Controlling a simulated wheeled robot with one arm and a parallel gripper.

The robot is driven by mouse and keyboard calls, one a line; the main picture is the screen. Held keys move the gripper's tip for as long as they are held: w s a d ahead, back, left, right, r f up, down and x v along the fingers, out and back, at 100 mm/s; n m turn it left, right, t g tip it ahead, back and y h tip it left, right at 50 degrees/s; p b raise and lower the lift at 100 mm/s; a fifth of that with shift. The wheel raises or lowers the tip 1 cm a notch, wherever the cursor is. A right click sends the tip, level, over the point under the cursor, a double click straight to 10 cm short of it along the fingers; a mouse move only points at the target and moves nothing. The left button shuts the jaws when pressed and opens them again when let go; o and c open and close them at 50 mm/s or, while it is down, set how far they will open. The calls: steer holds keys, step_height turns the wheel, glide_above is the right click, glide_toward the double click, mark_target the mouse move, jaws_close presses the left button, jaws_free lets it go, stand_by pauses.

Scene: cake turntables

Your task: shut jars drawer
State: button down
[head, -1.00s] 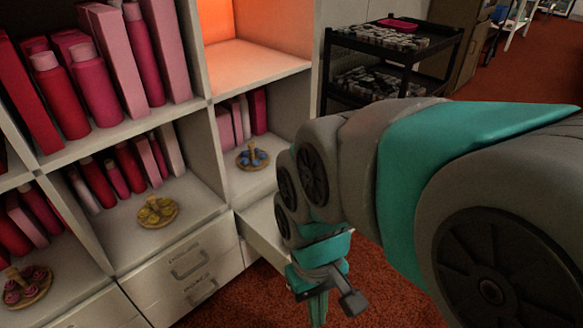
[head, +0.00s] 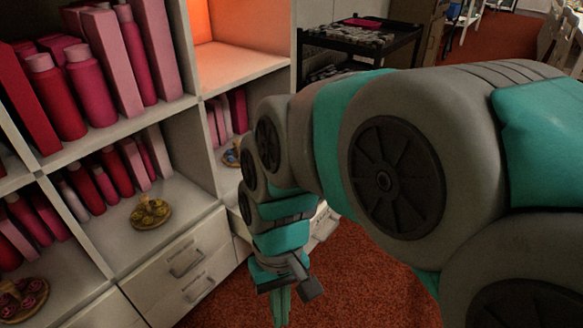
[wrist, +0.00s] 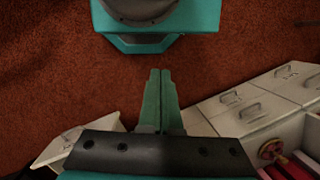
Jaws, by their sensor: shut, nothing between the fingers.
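An open white drawer (head: 324,226) sticks out from the right column of the shelf unit in the head view. My arm hides its middle, and its front shows just right of the arm. In the wrist view a white drawer front (wrist: 62,147) shows at lower left, partly hidden by my gripper body. I cannot read its label. My gripper (head: 282,318) points down over the red carpet, in front of the cabinet. In the wrist view its fingers (wrist: 160,75) are together and empty, apart from the drawer.
A yellow-topped turntable (head: 150,213), a blue one (head: 231,156) and a pink one (head: 20,299) stand on shelves. A black cart (head: 360,45) stands behind. Carpet (head: 365,280) is clear at right.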

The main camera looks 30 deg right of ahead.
steer(key=w+a+f+m+y+b, duration=0.25)
steer(key=w+m+y, duration=0.2)
steer(key=w, duration=0.45)
steer(key=w+d+f+m+t+y+b, duration=0.1)
steer(key=w+d+m+t+y+b, duration=0.1)
steer(key=w+d+m+y, duration=0.35)
steer(key=w+d+f+m+t+y+b, duration=0.1)
steer(key=w+d+m+y, duration=0.1)
steer(key=w, duration=0.7)
steer(key=w+d+f+m+t+b, duration=0.1)
steer(key=w+d+f+m+t, duration=0.2)
steer(key=d, duration=0.4)
steer(key=w+d+f+m+t+b, duration=0.1)
steer(key=w+d+f+m+t, duration=0.25)
steer(key=d, duration=0.35)
steer(key=s+d+f+m+t+h+b, duration=0.1)
steer(key=s+d+f+m+t+h, duration=0.25)
steer(key=d, duration=0.55)
steer(key=s+d+f+m+t+h+b, duration=0.1)
steer(key=s+d+f+m+t, duration=0.15)
steer(key=d+f+m, duration=0.4)
steer(key=s+d+f+m+t+h+b, duration=0.1)
steer(key=s+d+f+m+t+h, duration=0.3)
steer(key=d, duration=0.8)
steer(key=w+a+n+y, duration=0.2)
steer(key=w+a, duration=0.3)
steer(key=w, duration=0.9)
steer(key=shift+w+a+f+g+b, duration=0.15)
steer(key=shift+f+g+b, duration=0.2)
steer(key=shift+f, duration=0.1)
